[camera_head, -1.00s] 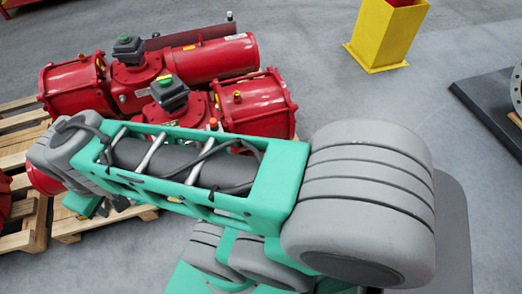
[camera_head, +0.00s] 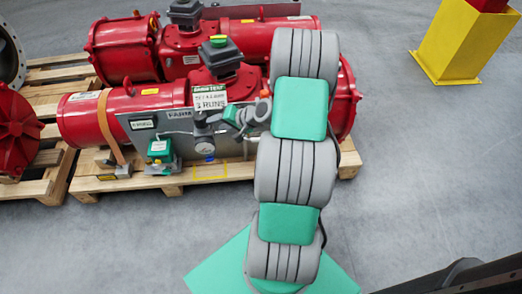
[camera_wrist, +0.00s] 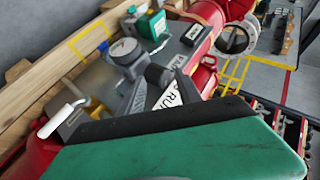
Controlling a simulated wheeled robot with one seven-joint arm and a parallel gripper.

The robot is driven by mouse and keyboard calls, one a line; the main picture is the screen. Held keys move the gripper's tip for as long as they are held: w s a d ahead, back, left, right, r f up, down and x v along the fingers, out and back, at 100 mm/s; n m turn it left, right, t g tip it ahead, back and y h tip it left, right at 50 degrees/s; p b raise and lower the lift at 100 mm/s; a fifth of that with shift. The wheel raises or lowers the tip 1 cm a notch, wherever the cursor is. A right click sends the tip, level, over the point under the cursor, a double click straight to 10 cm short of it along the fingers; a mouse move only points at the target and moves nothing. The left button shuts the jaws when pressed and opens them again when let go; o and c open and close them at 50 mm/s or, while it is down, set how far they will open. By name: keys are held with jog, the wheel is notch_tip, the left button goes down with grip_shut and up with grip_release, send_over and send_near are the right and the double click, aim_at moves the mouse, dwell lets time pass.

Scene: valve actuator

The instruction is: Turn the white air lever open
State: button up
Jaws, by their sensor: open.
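The white air lever (camera_wrist: 62,119) shows at the left of the wrist view, as a short bent white handle near the red cylinder. I cannot make it out in the head view, where my arm covers part of the unit. My gripper (camera_wrist: 114,98) is open, with its two dark fingertips apart. The lever shows right beside the left fingertip, and I cannot tell whether they touch.
The round gauge with its regulator (camera_wrist: 125,52) is close to the fingers, and a white paper label (camera_wrist: 172,95) is beyond them. The red actuator (camera_head: 85,118) sits on a wooden pallet (camera_head: 90,183). A yellow post (camera_head: 460,45) stands right.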

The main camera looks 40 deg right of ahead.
aim_at(252, 139)
jog(key=s+d+f+m+t+h+b, duration=0.1)
jog(key=d+f+m, duration=0.1)
jog(key=f, duration=0.3)
jog(key=s+d+f+m+t+h+b, duration=0.1)
jog(key=d+f+m+b, duration=0.1)
jog(key=d+f, duration=0.3)
jog(key=s+d+f+m+t+h+b, duration=0.1)
jog(key=d+f+m+b, duration=0.1)
jog(key=d+f+m, duration=0.1)
jog(key=shift+s+d+f+t, duration=0.2)
jog(key=shift+d+f, duration=0.15)
jog(key=shift+f, duration=0.25)
jog(key=shift+s+d+f+t, duration=0.1)
jog(key=shift+d+f+t, duration=0.1)
jog(key=shift+d+f, duration=0.3)
jog(key=s+d+f+m+t+h+b, duration=0.1)
jog(key=s+d+f+m+h+b, duration=0.1)
jog(key=s+d+f+m+h, duration=0.25)
jog(key=b+x, duration=0.2)
jog(key=x, duration=0.6)
jog(key=shift+d, duration=0.3)
jog(key=shift+m+y, duration=0.25)
jog(key=shift+c, duration=0.5)
grip_shut()
jog(key=shift+s, duration=0.1)
